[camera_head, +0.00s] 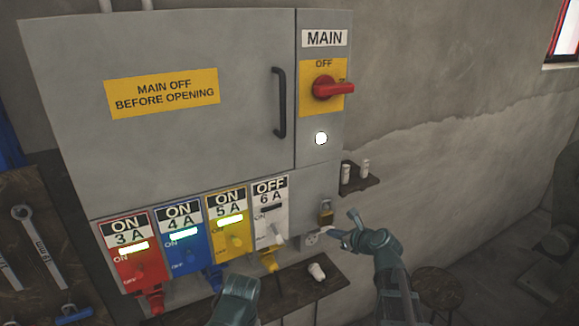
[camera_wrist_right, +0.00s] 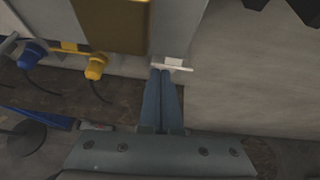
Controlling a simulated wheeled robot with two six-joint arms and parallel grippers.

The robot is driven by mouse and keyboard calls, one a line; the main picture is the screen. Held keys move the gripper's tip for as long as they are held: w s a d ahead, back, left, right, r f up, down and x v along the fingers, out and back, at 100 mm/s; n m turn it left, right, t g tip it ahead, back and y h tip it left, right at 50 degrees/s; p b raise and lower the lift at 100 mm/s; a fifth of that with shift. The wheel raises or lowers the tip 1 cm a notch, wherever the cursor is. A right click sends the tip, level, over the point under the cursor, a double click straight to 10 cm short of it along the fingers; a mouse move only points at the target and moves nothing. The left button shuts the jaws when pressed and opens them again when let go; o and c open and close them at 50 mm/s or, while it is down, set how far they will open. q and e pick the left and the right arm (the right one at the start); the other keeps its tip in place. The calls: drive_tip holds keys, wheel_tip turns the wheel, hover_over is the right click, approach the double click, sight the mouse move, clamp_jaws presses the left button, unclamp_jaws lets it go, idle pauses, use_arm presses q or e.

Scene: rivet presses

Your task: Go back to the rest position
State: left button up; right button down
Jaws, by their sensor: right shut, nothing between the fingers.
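My right gripper (camera_head: 347,232) is at the lower right corner of a grey electrical cabinet (camera_head: 170,50), just right of a brass padlock (camera_head: 325,212). In the right wrist view, its two fingers (camera_wrist_right: 160,74) are together with nothing between them. Their tips are close to a small white piece (camera_wrist_right: 172,63) below the cabinet; I cannot tell whether they touch. A teal part of my left arm (camera_head: 236,300) shows at the bottom of the head view, below the switches. Its fingers are not visible.
The red main switch (camera_head: 332,88) is at OFF. The red (camera_head: 135,262), blue (camera_head: 182,250) and yellow (camera_head: 230,236) switches are labelled ON; the white one (camera_head: 270,215) is labelled OFF. A small shelf (camera_head: 360,182) juts out on the right.

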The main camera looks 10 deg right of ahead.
drive_tip(key=s+a+f+n+g, duration=0.35)
drive_tip(key=s+a+n, duration=0.25)
drive_tip(key=a+n, duration=0.25)
drive_tip(key=s+a+f+n+g, duration=0.3)
drive_tip(key=s+a+f+n, duration=0.3)
drive_tip(key=n, duration=0.3)
drive_tip(key=s+a+f+n+g+h, duration=0.1)
drive_tip(key=s+a+n+g+h, duration=0.2)
drive_tip(key=s+n, duration=1.1)
drive_tip(key=n+g+h, duration=0.2)
drive_tip(key=n+h, duration=0.1)
drive_tip(key=shift+s+f, duration=0.35)
drive_tip(key=shift+s, duration=0.05)
